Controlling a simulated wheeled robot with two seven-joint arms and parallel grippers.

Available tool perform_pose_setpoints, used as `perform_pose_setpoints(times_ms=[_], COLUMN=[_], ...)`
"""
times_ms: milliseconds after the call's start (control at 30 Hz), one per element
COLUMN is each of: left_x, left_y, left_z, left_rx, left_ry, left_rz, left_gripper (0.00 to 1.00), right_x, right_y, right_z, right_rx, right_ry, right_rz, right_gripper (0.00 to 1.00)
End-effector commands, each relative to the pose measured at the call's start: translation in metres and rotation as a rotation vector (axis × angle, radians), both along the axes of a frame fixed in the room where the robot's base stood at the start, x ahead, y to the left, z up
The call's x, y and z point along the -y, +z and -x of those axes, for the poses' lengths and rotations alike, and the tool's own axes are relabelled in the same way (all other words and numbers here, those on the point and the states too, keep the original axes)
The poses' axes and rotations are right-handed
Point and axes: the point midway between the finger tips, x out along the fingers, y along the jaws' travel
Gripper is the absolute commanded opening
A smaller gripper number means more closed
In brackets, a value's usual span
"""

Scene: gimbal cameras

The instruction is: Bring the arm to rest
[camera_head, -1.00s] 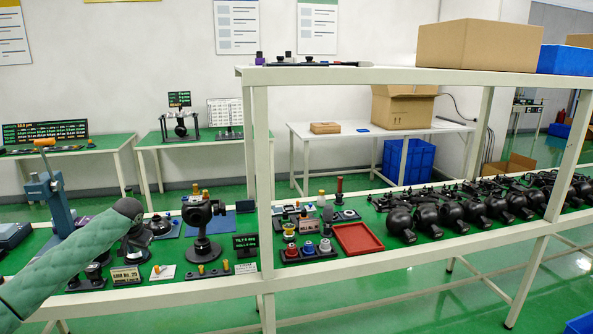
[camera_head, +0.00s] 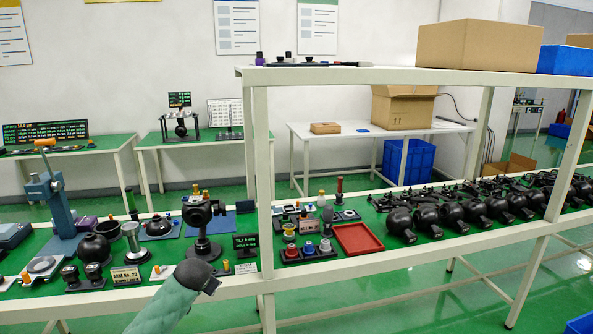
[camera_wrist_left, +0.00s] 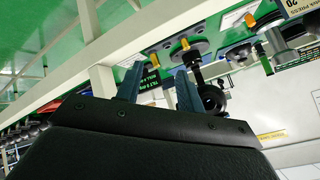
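My left arm (camera_head: 165,305) shows in the head view as a green padded link rising from the bottom edge to a dark grey end, in front of the bench's front edge. I cannot make out its fingers there. In the left wrist view my left gripper (camera_wrist_left: 158,88) has its two blue-grey fingers apart, with nothing seen held between them. The bench and its parts show tilted behind the fingers. My right arm and gripper are in neither view.
The white-framed bench (camera_head: 350,267) spans the view, with a black gimbal camera (camera_head: 203,225), a red tray (camera_head: 358,238) and several black spheres on it. A blue press (camera_head: 52,200) stands at the left. An upright post (camera_head: 264,200) and upper shelf (camera_head: 340,75) rise above the bench.

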Motion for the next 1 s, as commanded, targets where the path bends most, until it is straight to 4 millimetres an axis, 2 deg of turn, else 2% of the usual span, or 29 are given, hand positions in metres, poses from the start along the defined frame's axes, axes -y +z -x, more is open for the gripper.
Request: perform_pose_setpoints(times_ms=[33,200,567,867,1000], left_x=[0.010,0.030,0.059,0.080,0.090], left_y=[-0.015,-0.057,-0.151,-0.234,-0.273], left_z=[0.013,0.054,0.157,0.261,0.316], left_rx=[-0.007,-0.031,-0.144,-0.295,-0.381], left_ry=[-0.001,0.016,0.077,0.141,0.174], left_rz=[0.017,0.063,0.170,0.265,0.301], left_gripper=[0.38,0.38,0.38,0.38,0.38], right_x=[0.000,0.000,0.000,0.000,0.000], right_y=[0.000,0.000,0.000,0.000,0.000], right_z=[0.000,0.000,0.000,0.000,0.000], right_rx=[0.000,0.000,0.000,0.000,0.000], right_ry=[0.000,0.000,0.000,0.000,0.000], right_rz=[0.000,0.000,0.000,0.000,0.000], right_gripper=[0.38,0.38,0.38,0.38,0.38])
